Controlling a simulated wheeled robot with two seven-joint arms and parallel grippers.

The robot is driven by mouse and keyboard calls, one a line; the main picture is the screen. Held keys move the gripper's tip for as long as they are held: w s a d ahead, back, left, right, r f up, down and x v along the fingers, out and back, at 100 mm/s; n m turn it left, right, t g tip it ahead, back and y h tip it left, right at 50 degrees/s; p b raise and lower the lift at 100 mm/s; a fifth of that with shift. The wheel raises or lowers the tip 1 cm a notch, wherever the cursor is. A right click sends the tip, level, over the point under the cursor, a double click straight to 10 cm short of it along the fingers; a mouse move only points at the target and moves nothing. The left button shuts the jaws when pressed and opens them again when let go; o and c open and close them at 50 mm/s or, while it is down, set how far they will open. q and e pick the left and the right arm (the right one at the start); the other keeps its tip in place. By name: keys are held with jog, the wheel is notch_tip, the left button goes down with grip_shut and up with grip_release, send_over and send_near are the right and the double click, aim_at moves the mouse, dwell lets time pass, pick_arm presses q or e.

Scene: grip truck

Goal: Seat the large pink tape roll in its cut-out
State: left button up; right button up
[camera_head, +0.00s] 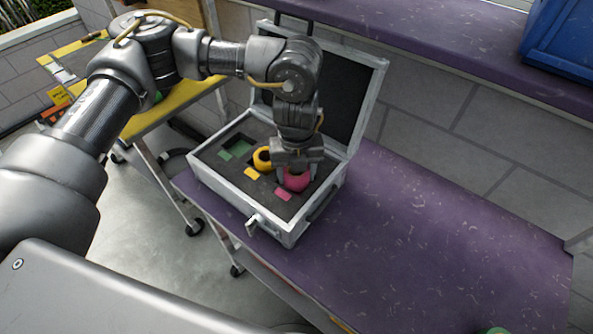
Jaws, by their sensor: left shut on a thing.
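The large pink tape roll (297,182) is at the right end of the dark foam inside the open silver case (237,207). My left gripper (297,172) points down over it and is shut on it. The gripper hides the roll's upper rear part and its cut-out, so I cannot tell whether the roll is fully down in the foam. A pink label (283,194) lies just in front of the roll. My right gripper is out of view.
A yellow tape roll (263,158) sits in the foam left of the pink one, near a yellow label (251,174). A green cut-out (238,146) lies farther left. The case's raised lid (362,85) stands behind.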

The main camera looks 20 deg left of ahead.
pick_arm(q)
jog(key=o, duration=1)
jog(key=shift+o, duration=0.6)
jog(key=r, duration=0.4)
jog(key=shift+w+r+b, duration=0.2)
jog(key=shift+w+b, duration=0.15)
jog(key=shift+b, duration=0.05)
notch_tip(320, 180, up, 6)
jog(key=shift+s+r+b, duration=0.25)
jog(key=shift+s+b, duration=0.15)
jog(key=shift+b, duration=0.05)
